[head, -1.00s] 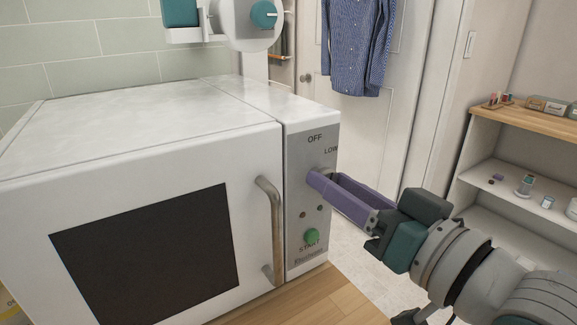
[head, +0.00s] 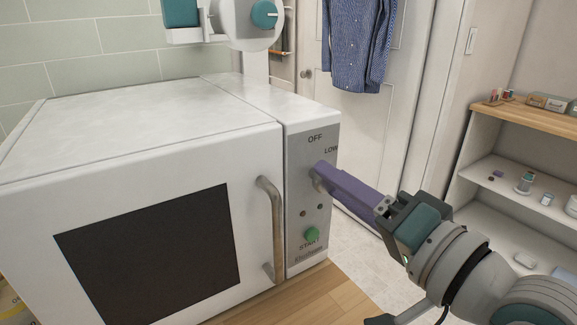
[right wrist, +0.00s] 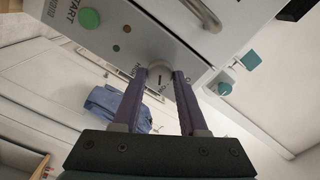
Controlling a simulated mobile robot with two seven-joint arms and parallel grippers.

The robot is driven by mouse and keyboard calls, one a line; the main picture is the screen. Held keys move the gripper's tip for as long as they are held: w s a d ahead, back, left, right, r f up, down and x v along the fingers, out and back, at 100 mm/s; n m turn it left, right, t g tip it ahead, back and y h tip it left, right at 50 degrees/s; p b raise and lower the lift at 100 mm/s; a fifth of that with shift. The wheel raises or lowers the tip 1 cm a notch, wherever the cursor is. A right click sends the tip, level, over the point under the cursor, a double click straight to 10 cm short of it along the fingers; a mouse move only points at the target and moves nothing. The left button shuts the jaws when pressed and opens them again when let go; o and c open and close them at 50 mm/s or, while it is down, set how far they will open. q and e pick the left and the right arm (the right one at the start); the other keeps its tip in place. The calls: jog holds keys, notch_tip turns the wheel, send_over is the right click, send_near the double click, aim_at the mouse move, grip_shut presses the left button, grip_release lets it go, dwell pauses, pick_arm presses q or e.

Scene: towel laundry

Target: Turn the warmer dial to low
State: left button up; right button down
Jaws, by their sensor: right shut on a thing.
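The warmer (head: 150,125) is a white box with a dark window and a grey control panel (head: 297,262) on its right side. The panel shows OFF at the top, LOW to its upper right, and a green START button (head: 312,234). The warmer dial (head: 318,180) sits below OFF, mostly hidden by my fingers in the head view. In the right wrist view the pale round dial (right wrist: 160,75) with a dark mark lies between the purple fingertips. My right gripper (head: 325,178) is shut on it. Which label the mark meets I cannot tell. My left gripper is not in view.
A metal door handle (head: 272,230) stands out left of the panel. A wooden counter (head: 300,300) lies under the warmer. A shelf unit (head: 500,195) with small items is at the right. A striped blue shirt (head: 358,45) hangs before a white door behind.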

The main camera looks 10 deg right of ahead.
dwell(0.3)
jog(key=shift+c, duration=2.4)
grip_release()
jog(key=v, duration=1)
